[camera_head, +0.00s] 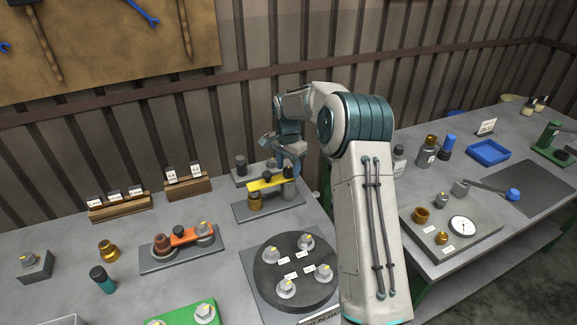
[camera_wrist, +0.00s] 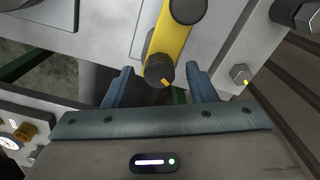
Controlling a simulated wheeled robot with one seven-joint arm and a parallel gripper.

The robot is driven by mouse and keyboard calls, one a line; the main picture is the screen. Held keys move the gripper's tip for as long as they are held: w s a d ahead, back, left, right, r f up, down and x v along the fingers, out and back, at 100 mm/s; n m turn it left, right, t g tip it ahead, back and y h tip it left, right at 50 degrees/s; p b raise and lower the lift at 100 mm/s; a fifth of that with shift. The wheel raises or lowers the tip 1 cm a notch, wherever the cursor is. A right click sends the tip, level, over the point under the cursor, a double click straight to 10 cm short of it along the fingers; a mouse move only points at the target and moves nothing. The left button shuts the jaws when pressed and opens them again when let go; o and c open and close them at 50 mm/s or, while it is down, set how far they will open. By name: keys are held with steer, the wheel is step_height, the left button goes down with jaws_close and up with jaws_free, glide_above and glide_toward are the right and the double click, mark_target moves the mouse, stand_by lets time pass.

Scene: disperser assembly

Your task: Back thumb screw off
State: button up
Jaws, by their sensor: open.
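A yellow bar (camera_head: 262,184) lies across a grey fixture plate (camera_head: 262,212) at the back of the left bench. In the wrist view, a dark hex-headed thumb screw (camera_wrist: 157,71) with a yellow mark sits at the near end of the yellow bar (camera_wrist: 172,38). A dark round knob (camera_wrist: 188,9) sits farther along the bar. My gripper (camera_head: 289,168) is above the right end of the bar. In the wrist view my gripper (camera_wrist: 160,68) is open, with the screw head between its fingertips and a gap on each side. My arm hides some of the fixture's right side.
An orange bar (camera_head: 190,236) on a similar fixture stands to the left. A round dark plate (camera_head: 277,263) with several marked knobs is in front. A grey block with a marked hex knob (camera_wrist: 240,74) lies close to the right finger. A second bench (camera_head: 440,175) is to the right.

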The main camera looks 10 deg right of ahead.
steer(key=shift+f, duration=0.35)
steer(key=c, duration=1)
steer(key=shift+o, duration=0.2)
